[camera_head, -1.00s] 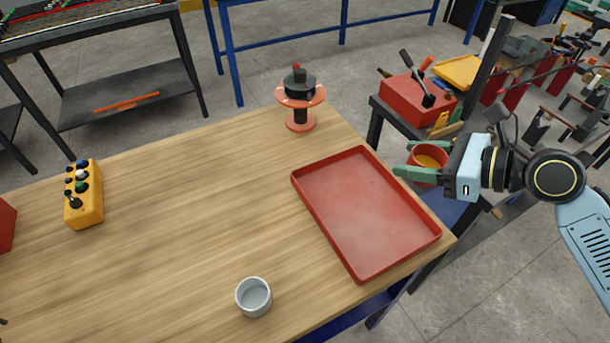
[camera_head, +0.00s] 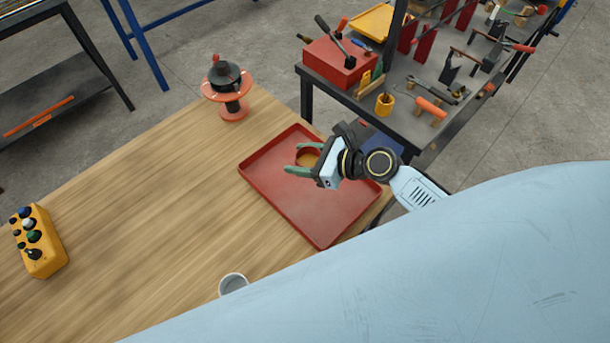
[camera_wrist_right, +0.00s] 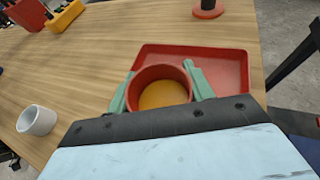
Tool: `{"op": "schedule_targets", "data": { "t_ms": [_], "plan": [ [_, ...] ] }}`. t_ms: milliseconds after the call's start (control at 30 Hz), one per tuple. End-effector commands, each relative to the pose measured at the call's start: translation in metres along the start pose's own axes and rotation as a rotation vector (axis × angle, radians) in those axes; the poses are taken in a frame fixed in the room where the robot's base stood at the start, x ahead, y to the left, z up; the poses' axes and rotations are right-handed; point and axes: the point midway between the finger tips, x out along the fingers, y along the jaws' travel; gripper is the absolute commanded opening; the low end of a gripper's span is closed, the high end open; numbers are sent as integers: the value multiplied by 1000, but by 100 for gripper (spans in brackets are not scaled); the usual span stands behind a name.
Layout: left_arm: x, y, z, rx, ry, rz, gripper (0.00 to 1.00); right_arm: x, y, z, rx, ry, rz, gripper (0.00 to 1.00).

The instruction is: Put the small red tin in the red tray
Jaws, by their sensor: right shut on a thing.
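The small red tin (camera_head: 308,155) is held between the green fingers of my right gripper (camera_head: 301,158). In the head view it appears over the far part of the red tray (camera_head: 320,220); I cannot tell whether it touches the tray floor. In the right wrist view the tin (camera_wrist_right: 160,72) is upright, with its yellow-orange inside showing. The fingers press on its two sides, and the tray (camera_wrist_right: 225,60) lies beyond it. A large pale blue arm surface crosses the lower right of the head view. My left gripper is not seen.
A white cup (camera_head: 233,283) stands near the table's front, partly hidden. A red spool-like stand (camera_head: 232,108) is at the table's back. A yellow control box (camera_head: 38,240) lies at left. A tool bench (camera_head: 415,125) stands beyond the tray. The middle of the wooden table is clear.

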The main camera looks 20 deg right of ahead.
Motion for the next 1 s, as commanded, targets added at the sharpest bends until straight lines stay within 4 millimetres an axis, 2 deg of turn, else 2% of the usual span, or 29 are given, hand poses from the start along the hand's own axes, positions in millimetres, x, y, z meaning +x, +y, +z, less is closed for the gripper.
{"op": "schedule_targets", "data": {
  "t_ms": [33,100,267,500,933,967,1000],
  "plan": [
    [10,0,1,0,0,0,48,6,0,-14,3,0,0,25],
    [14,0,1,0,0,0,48,11,0,-24,3,-1,0,25],
    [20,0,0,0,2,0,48,16,0,-36,1,-2,0,25],
    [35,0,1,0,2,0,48,28,0,-66,2,-1,0,25],
    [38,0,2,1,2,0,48,30,0,-70,1,-2,0,25],
    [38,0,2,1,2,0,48,30,0,-71,1,-2,0,53],
    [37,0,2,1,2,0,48,30,0,-70,1,-2,1,58]
  ]
}}
